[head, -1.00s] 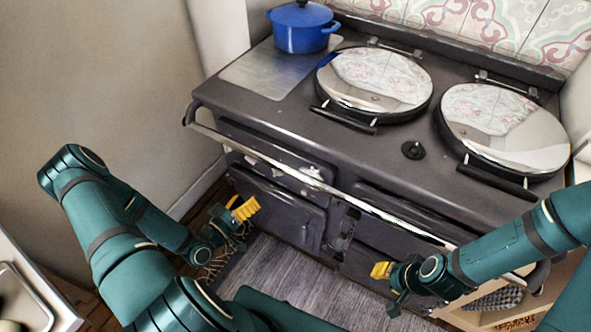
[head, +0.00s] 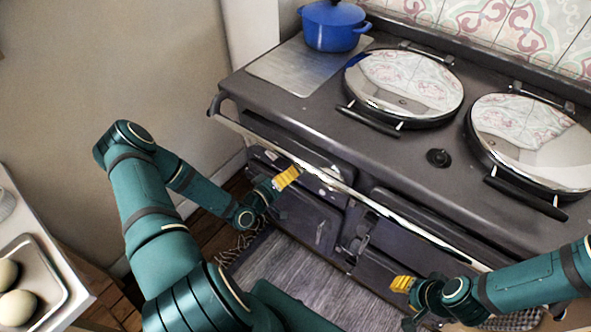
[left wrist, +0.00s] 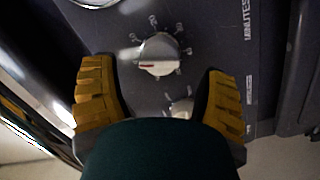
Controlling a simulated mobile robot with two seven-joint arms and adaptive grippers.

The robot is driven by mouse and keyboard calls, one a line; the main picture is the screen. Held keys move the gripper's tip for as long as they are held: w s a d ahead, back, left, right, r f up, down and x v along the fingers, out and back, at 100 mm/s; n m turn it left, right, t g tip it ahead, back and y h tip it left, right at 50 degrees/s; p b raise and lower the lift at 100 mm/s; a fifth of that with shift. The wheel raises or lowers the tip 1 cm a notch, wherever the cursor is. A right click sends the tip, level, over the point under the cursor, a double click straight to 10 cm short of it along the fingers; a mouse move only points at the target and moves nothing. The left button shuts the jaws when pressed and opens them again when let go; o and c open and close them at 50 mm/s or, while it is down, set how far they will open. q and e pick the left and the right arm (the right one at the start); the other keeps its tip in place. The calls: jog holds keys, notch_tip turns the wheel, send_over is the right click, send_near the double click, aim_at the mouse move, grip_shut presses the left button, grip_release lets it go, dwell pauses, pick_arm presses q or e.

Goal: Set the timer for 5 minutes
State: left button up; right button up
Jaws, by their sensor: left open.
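In the left wrist view a silver round knob (left wrist: 159,53) with a red line on its face sits on the dark stove panel (left wrist: 225,45), ringed by small marks. The word MINUTES is printed to its right. A second knob (left wrist: 181,106) shows below, partly hidden by my gripper's body. My left gripper (left wrist: 158,80) is open, its yellow fingers on either side of the knobs, and nothing is held. In the head view my left gripper (head: 287,178) is at the stove's front, below the rail. My right gripper (head: 403,285) is low at the stove's right front; its opening is unclear.
The dark range stove (head: 300,105) carries a blue pot (head: 333,27) and two round mirrored lids (head: 403,82). A metal rail (head: 390,216) runs along its front above the left hand. A tray with eggs (head: 50,262) is on the counter at left.

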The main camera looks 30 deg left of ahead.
pick_arm(q)
jog(key=shift+w+d, duration=0.15)
jog(key=shift+w, duration=0.6)
jog(key=shift+w+d, duration=0.15)
jog(key=shift+w, duration=0.55)
jog(key=c, duration=1.2)
jog(key=shift+m, duration=0.5)
jog(key=o, duration=1.2)
jog(key=shift+s, duration=0.1)
